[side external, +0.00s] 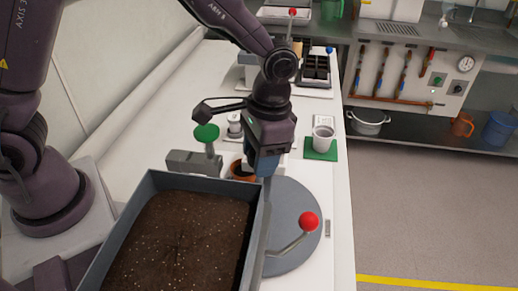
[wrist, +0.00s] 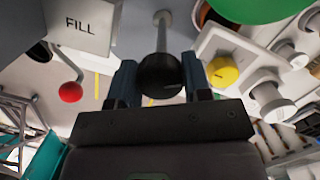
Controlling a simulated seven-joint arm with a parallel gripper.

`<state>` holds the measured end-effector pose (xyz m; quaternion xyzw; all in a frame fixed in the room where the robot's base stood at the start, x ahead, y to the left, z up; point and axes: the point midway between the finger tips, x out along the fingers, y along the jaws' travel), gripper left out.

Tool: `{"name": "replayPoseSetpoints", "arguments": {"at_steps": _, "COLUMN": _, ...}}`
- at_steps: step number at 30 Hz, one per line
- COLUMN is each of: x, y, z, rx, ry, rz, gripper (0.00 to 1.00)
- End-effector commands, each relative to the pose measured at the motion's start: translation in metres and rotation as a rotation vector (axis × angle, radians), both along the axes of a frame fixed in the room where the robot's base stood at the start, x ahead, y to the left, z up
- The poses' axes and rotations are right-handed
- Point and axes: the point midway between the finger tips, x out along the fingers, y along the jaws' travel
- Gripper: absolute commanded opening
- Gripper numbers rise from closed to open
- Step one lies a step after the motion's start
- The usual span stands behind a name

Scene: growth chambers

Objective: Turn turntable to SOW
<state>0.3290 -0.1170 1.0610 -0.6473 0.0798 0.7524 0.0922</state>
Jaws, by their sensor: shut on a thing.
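The turntable (side external: 283,197) is a grey disc on the white bench in the side view, partly hidden by a soil tray. A bent rod with a red ball (side external: 308,221) stands over its right part. A red ball also shows at the left in the wrist view (wrist: 70,92). My gripper (side external: 264,172) points down at the tray's far right corner, over the turntable's far left side. In the wrist view its blue fingers are shut on a black ball knob (wrist: 160,75) on a grey rod. A grey block reads FILL (wrist: 84,24). I see no SOW label.
The deep grey soil tray (side external: 256,243) stands close in front of my gripper. Behind are a brown pot (side external: 240,170), a green round piece (side external: 206,133) and a white cup (side external: 323,138) on a green mat. A yellow knob (wrist: 222,71) is right of my fingers.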

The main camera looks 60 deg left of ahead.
Motion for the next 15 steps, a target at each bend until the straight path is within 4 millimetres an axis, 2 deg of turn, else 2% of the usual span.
{"name": "replayPoseSetpoints", "arguments": {"at_steps": 9, "x": 0.0002, "y": 0.0018, "z": 0.0006, "rx": 0.003, "ry": 0.0, "rz": -0.044, "gripper": 0.31}}
{"name": "replayPoseSetpoints", "arguments": {"at_steps": 11, "x": 0.0002, "y": 0.0016, "z": 0.0006, "rx": 0.003, "ry": 0.001, "rz": -0.112, "gripper": 0.31}}
{"name": "replayPoseSetpoints", "arguments": {"at_steps": 15, "x": 0.0001, "y": 0.0018, "z": 0.0007, "rx": 0.003, "ry": 0.001, "rz": -0.359, "gripper": 0.31}}
